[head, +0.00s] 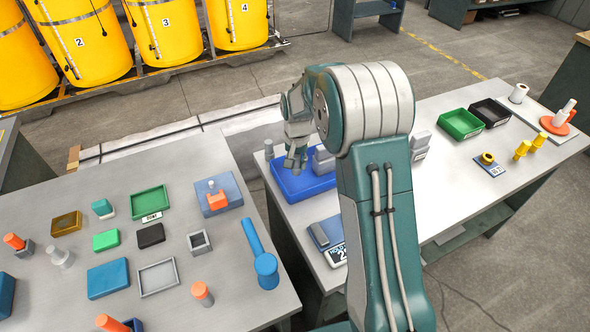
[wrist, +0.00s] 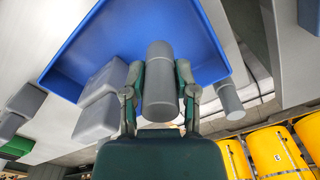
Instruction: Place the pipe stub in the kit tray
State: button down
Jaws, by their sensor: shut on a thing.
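A grey cylinder, which I take to be the pipe stub (wrist: 160,92), is between the two fingers of my gripper (wrist: 160,76) in the wrist view. My gripper is shut on it. In the head view my gripper (head: 295,162) points down over a blue tray (head: 312,186), likely the kit tray. The stub cannot be made out clearly there. In the wrist view the blue tray (wrist: 105,45) lies behind the stub, with its interior looking empty where visible. Whether the stub touches the tray floor I cannot tell.
A second grey cylinder (wrist: 230,102) stands close by the tray's edge. Grey blocks (wrist: 97,105) sit along the tray's other side. Green (head: 460,124) and black (head: 490,112) trays stand farther right. The left table (head: 90,215) holds many small parts.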

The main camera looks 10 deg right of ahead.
aim_at(295, 170)
jog(key=shift+w+f, duration=0.2)
jog(key=shift+f, duration=0.05)
jog(key=shift+w+f, duration=0.15)
jog(key=shift+f, duration=1.5)
jog(key=shift+a+f, duration=0.1)
jog(key=shift+c, duration=2)
grip_release()
